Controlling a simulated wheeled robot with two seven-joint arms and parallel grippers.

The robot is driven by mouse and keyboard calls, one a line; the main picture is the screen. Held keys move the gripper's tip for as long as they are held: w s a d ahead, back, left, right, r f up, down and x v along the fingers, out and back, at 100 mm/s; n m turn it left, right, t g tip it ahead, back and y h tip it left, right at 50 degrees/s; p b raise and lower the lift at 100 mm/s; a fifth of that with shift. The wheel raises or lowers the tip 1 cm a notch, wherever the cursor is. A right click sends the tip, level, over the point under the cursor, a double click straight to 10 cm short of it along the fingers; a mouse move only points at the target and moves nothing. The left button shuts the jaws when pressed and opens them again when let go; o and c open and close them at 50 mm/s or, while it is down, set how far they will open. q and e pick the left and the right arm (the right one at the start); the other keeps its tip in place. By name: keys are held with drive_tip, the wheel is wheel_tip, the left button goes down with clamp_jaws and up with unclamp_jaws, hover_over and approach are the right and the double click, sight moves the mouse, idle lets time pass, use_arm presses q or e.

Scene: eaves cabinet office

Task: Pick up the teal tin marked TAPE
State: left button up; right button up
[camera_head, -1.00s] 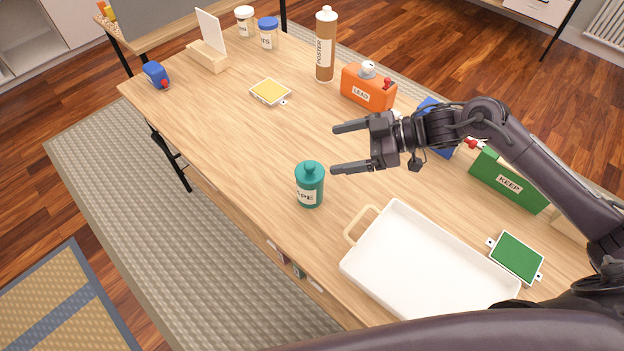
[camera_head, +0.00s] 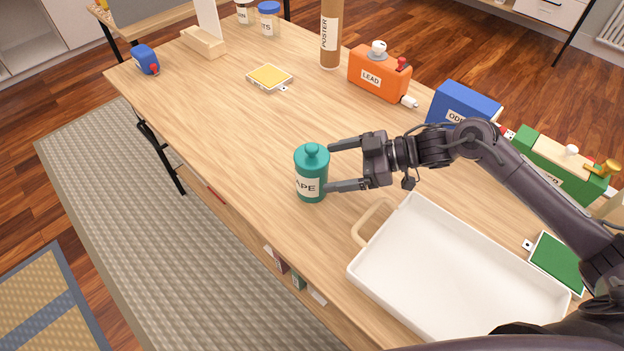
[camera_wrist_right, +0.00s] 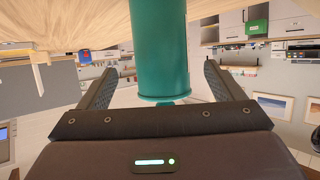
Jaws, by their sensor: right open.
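The teal tin (camera_head: 311,172) with a round knob on its lid stands upright near the table's front edge. Its white label shows "APE"; the rest of the label is out of sight around its side. My right gripper (camera_head: 330,167) is open, with its fingertips at the right side of the tin. In the right wrist view the tin (camera_wrist_right: 160,50) appears upside down, between the two open fingers (camera_wrist_right: 160,82) with a gap on each side. I cannot tell how deep between the fingers it is. My left gripper is not in view.
A white tray (camera_head: 458,313) with a wooden handle lies just right of the tin. An orange LEAD container (camera_head: 379,75), a blue box (camera_head: 465,104) and a green box (camera_head: 560,166) stand behind my right arm.

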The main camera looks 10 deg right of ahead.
sight(314, 170)
drive_tip(key=x, duration=0.5)
drive_tip(key=shift+a+f+p, duration=0.15)
drive_tip(key=shift+a+p, duration=0.2)
drive_tip(key=shift+a, duration=0.05)
drive_tip(key=c, duration=1.1)
